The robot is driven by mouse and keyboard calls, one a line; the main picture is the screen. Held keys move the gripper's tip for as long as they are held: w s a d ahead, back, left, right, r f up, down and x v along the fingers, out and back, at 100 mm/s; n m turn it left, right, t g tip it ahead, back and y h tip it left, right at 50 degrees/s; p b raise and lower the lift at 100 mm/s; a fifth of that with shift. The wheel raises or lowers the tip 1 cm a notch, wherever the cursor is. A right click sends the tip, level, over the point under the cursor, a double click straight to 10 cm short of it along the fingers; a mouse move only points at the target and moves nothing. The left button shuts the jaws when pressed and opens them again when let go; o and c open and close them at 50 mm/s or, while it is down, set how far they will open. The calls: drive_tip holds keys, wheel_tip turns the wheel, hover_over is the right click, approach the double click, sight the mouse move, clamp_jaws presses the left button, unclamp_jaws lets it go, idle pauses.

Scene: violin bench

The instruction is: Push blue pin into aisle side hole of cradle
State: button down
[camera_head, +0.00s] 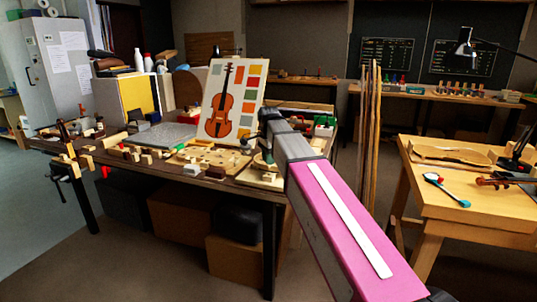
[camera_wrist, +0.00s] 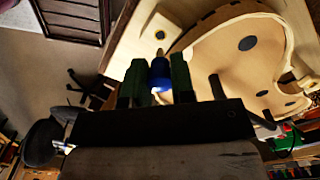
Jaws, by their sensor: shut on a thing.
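My gripper (camera_wrist: 158,82) has two dark green fingers shut on the blue pin (camera_wrist: 160,74). The pin has a blue body and a pale wooden tip that points away from the fingers. The pale wooden cradle (camera_wrist: 125,50) fills the upper middle of the wrist view. In the head view my arm hides most of the gripper, and the pin cannot be made out.
A pale curved violin-shaped part (camera_wrist: 225,65) with dark round spots lies beside the hole. In the head view the dark bench (camera_head: 225,184) is crowded with small wooden pieces, and a violin picture board (camera_head: 245,85) stands on it. Another wooden bench (camera_head: 470,205) is at right.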

drive_tip(key=shift+f, duration=0.9)
drive_tip(key=shift+f, duration=0.55)
idle(2.5)
drive_tip(key=shift+r, duration=0.2)
drive_tip(key=shift+s+a, duration=0.1)
drive_tip(key=shift+s, duration=0.05)
idle(0.9)
drive_tip(key=shift+f, duration=0.1)
idle(1.0)
drive_tip(key=shift+d, duration=0.25)
idle(1.5)
